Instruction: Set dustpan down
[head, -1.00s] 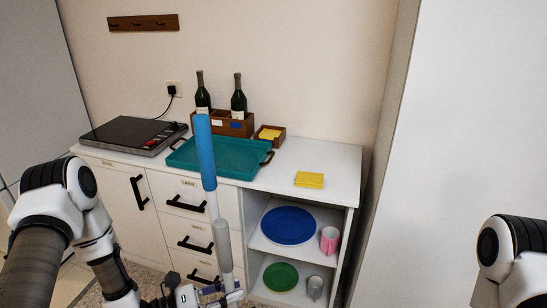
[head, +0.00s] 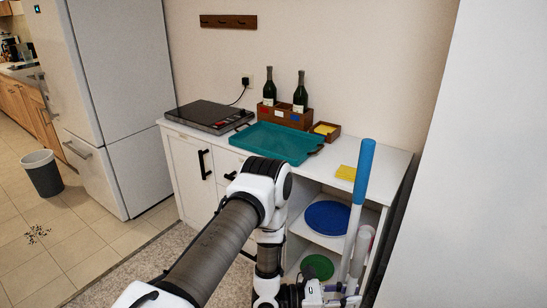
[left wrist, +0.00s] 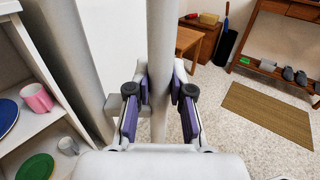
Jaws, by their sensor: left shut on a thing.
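My left gripper (head: 335,291) is shut on a pale long pole, which also runs between its purple-padded fingers in the left wrist view (left wrist: 161,62). In the head view a pale pole with a blue grip (head: 365,174) stands nearly upright, tilted a little, in front of the cabinet's open shelves. My right gripper is out of view.
A pile of dark debris (head: 37,234) lies on the tiled floor near a grey bin (head: 42,174). The white cabinet (head: 393,160) carries a teal tray (head: 277,142). Its shelves hold a blue plate (head: 327,217) and a green plate (head: 317,266). A brown mat (left wrist: 268,113) lies on the carpet.

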